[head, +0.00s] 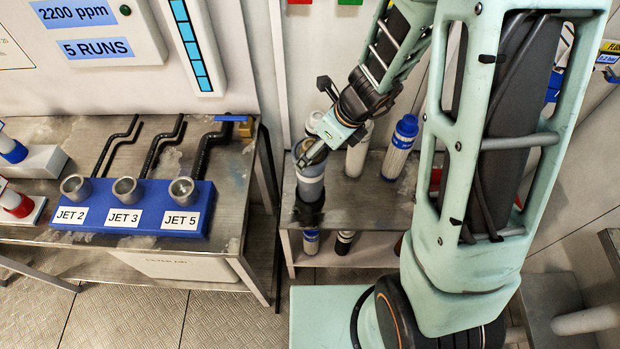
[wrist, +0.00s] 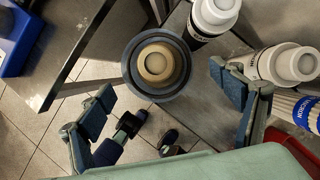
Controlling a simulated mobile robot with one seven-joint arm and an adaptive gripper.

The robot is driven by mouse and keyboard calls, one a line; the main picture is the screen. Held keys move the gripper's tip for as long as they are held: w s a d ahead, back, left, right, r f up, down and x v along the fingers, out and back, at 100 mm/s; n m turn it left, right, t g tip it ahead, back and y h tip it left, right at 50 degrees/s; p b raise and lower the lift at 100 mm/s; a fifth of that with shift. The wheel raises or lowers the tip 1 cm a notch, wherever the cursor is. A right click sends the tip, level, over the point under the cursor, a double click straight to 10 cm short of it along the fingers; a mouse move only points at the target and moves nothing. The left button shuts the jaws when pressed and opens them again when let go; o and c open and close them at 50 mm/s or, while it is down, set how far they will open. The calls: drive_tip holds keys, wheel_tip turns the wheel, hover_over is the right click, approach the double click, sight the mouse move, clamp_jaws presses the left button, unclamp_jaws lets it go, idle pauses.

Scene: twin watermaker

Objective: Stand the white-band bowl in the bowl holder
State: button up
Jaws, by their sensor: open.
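My gripper (head: 317,148) is open and points down at the top of a grey-blue cylindrical bowl (head: 311,185). The bowl stands upright in a black round base (head: 308,212), which looks like the bowl holder, at the left front of the metal bench. In the wrist view the bowl's round rim (wrist: 133,66), with a tan round piece inside it, lies ahead of the gap between my fingers (wrist: 170,110). Neither finger visibly touches it. A dark cylinder with a pale band (head: 345,241) stands on the lower shelf.
White cylinders (head: 357,148) and a blue-capped white cartridge (head: 399,146) stand on the bench (head: 372,207) to the right, close to my right finger in the wrist view. A blue-topped cylinder (head: 311,241) is on the lower shelf. The blue jet block (head: 135,232) sits on another table.

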sight(310, 178)
drive_tip(key=b+x, duration=0.2)
drive_tip(key=x, duration=0.5)
drive_tip(key=shift+d+b, duration=0.2)
drive_tip(key=shift+b, duration=0.2)
drive_tip(key=shift+s, duration=0.1)
drive_tip(key=c, duration=2.2)
drive_tip(key=shift+r, duration=0.25)
